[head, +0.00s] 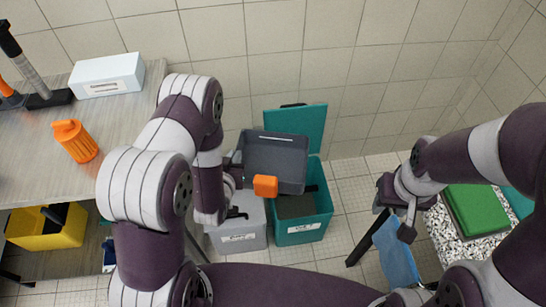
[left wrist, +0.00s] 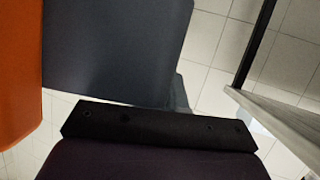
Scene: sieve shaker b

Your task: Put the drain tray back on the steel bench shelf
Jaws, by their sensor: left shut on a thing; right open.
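The drain tray appears to be the dark grey shallow tray (head: 275,155), held up in front of the open teal bin. An orange block (head: 265,186) shows at its near edge; I cannot tell if it is part of the tray. My left gripper (head: 234,172) is shut on the tray's left side, its fingers mostly hidden. In the left wrist view the tray (left wrist: 115,50) is a grey panel with orange beside it. My right gripper (head: 393,215) is open and empty, well right of the tray. A bench (head: 30,172) stands at the left, with a shelf level below its top.
Below the tray are a teal bin (head: 301,236) with its lid up and a light grey bin (head: 238,238). The bench holds an orange bottle (head: 76,142) and a white box (head: 107,76). A yellow bin (head: 40,229) sits underneath. A green board (head: 475,210) lies at the right.

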